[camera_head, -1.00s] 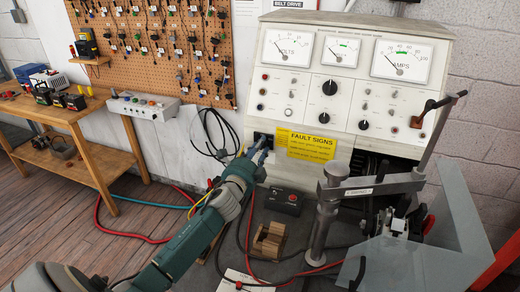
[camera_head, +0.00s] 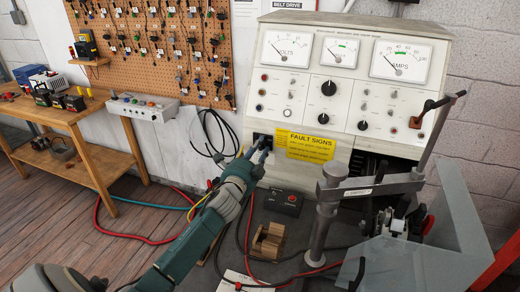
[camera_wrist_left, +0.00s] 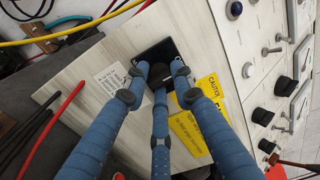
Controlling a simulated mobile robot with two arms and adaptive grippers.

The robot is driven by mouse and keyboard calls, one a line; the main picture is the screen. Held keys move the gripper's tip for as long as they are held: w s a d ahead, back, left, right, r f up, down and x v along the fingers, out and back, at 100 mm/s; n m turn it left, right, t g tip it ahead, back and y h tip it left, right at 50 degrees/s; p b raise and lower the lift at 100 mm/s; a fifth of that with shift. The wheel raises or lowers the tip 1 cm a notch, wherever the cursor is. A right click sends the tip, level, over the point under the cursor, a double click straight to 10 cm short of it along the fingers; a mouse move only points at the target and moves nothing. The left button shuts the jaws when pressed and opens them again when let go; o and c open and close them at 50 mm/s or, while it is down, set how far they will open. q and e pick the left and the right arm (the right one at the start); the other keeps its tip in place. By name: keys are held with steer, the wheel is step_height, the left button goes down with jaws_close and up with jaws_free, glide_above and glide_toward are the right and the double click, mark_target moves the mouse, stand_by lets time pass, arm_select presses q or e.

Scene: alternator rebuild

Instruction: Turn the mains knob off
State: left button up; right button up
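The mains knob's black plate (camera_head: 262,139) is at the lower left of the white test bench front, left of the yellow fault signs label. My left gripper (camera_head: 260,145) is right in front of it and covers most of it. In the left wrist view, the gripper's blue fingers (camera_wrist_left: 160,82) are spread over the black plate (camera_wrist_left: 153,52). A dark round shape, apparently the knob, is between the fingertips. I cannot tell whether they touch it, nor which way the knob points. My right gripper is not in view.
The yellow label (camera_head: 305,147) is close to the gripper's right. A metal clamp arm (camera_head: 375,186) stands to the right. Red and black cables run around the bench.

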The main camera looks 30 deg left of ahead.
arm_select(q)
steer(key=o, duration=0.4)
steer(key=shift+a+r, duration=0.2)
steer(key=shift+a, duration=0.15)
steer(key=shift+s+a+f, duration=0.15)
steer(key=v, duration=1.2)
